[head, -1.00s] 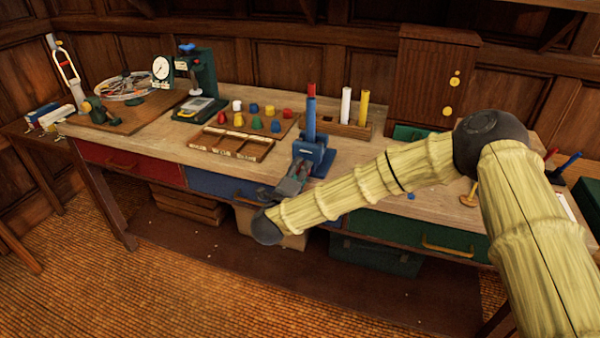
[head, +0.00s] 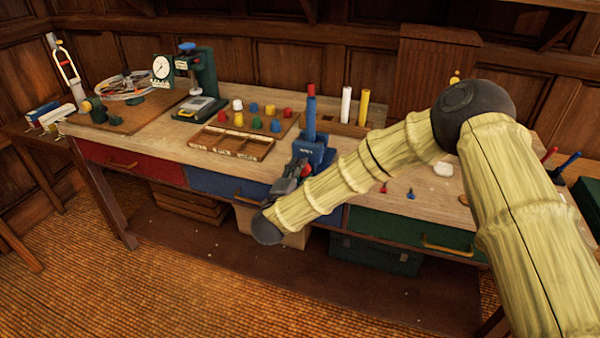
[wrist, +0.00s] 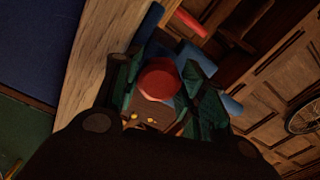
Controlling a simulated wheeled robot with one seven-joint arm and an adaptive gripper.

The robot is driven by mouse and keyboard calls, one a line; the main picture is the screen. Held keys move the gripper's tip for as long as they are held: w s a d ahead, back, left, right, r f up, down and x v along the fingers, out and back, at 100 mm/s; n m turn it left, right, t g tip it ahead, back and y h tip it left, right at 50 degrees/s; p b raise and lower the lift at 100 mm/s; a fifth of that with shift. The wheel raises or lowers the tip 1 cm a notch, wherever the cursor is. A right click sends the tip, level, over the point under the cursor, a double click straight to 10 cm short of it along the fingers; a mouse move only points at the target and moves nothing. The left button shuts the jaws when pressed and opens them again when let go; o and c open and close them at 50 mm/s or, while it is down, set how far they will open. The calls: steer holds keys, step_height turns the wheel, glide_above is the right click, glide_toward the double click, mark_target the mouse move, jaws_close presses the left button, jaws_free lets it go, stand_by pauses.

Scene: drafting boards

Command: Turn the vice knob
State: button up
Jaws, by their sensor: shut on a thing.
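The blue vice (head: 316,148) stands at the front edge of the workbench, with an upright blue rod with a red top (head: 311,108) at it. The vice's red knob (wrist: 158,80) sits between the two dark green fingers in the wrist view; a bit of red also shows beside my gripper in the head view. My gripper (head: 292,182) is at the front of the vice, its fingers (wrist: 155,92) shut on the knob from both sides. Blue vice parts (wrist: 190,55) show behind the knob. My forearm hides part of the bench right of the vice.
A wooden tray (head: 231,143) and several coloured pegs lie left of the vice. A rack (head: 345,127) with white and yellow cylinders stands behind it. A dial gauge stand (head: 203,75) is farther left. Drawers (head: 225,185) run below the bench edge.

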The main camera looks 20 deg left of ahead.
stand_by(0.3)
steer(key=o, duration=1)
steer(key=shift+o, duration=0.2)
steer(key=shift+f, duration=0.1)
steer(key=shift+s, duration=0.1)
steer(key=s, duration=0.7)
steer(key=shift+s+a, duration=0.15)
steer(key=shift+s, duration=0.25)
